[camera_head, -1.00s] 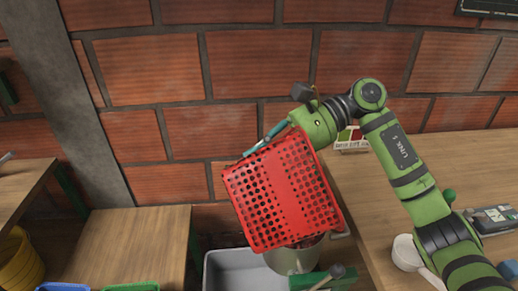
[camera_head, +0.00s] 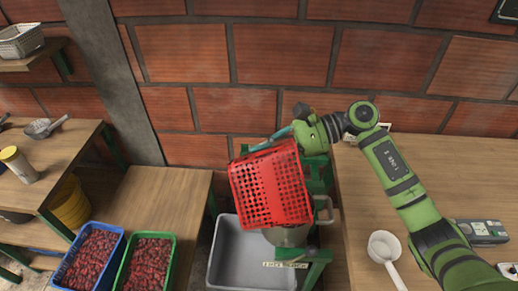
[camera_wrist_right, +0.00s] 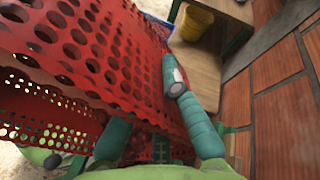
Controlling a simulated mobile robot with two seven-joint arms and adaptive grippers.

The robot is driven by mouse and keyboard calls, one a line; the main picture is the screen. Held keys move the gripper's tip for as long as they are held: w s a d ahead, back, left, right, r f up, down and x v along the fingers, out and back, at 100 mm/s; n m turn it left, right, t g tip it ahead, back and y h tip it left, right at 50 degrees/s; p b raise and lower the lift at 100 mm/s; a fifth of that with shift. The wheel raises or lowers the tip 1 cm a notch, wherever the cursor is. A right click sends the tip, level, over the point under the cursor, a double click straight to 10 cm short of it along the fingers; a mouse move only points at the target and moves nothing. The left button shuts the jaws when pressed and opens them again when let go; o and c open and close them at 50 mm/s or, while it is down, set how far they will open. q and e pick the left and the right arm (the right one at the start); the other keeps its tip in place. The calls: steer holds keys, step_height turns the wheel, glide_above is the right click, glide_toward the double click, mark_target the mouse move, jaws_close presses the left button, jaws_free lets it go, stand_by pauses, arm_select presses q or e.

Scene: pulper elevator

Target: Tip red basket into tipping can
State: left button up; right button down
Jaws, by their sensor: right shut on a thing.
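The red basket (camera_head: 270,187) is a perforated plastic basket, held tilted in the head view with its holed side facing me. My right gripper (camera_head: 284,138) is shut on its upper rim. In the right wrist view the basket (camera_wrist_right: 90,50) fills the left side, and a teal finger of the right gripper (camera_wrist_right: 165,125) lies along its wall. The tipping can (camera_head: 287,236) is a grey-green round vessel just below the basket, its upper part hidden behind it. I cannot see the basket's inside in the head view. My left gripper is not in view.
A grey bin (camera_head: 238,250) stands on the floor below. Blue (camera_head: 62,275) and green (camera_head: 166,275) crates hold red cherries at the lower left. A white scoop (camera_head: 384,246) and a grey-green device (camera_head: 481,231) lie on the right table (camera_head: 430,160).

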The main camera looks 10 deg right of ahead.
steer(key=shift+d, duration=0.35)
steer(key=shift+d+r+y, duration=0.1)
steer(key=shift+d+y, duration=0.5)
steer(key=shift+d, duration=0.05)
steer(key=shift+d+r+y, duration=0.1)
steer(key=shift+d+y, duration=0.6)
steer(key=shift+d, duration=0.2)
